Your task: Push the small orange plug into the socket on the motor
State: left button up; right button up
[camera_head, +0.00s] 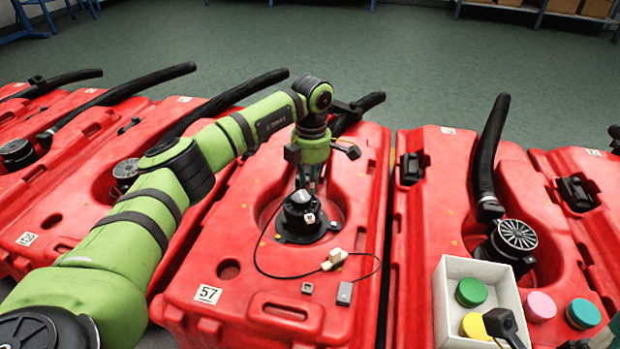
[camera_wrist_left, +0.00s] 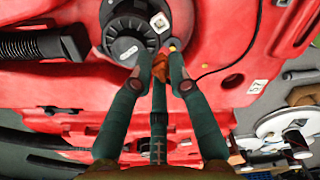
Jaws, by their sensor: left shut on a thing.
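The motor (camera_head: 298,222) is a black round unit in the recess of the red tank numbered 57. It also shows in the left wrist view (camera_wrist_left: 125,45). A small pale square fitting, which looks like the socket (camera_wrist_left: 159,22), sits at the motor's edge. My left gripper (camera_wrist_left: 160,68) is shut on the small orange plug (camera_wrist_left: 160,73), just beside the motor. Whether the plug touches the socket cannot be told. In the head view the left gripper (camera_head: 306,185) points down over the motor, and the plug is hidden there.
A thin black cable loops over the red tank (camera_head: 240,265) to a white connector (camera_head: 335,259). A grey block (camera_head: 344,294) and a smaller one (camera_head: 307,288) lie in front. A white box (camera_head: 448,295) with colored caps stands at right. Black hoses lie on neighboring tanks.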

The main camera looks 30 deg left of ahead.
pick_arm(q)
jog(key=shift+f, duration=0.1)
jog(key=shift+f+b, duration=1.45)
jog(key=shift+f, duration=2.2)
jog(key=shift+m, duration=0.6)
jog(key=shift+p, duration=0.4)
jog(key=shift+f, duration=0.15)
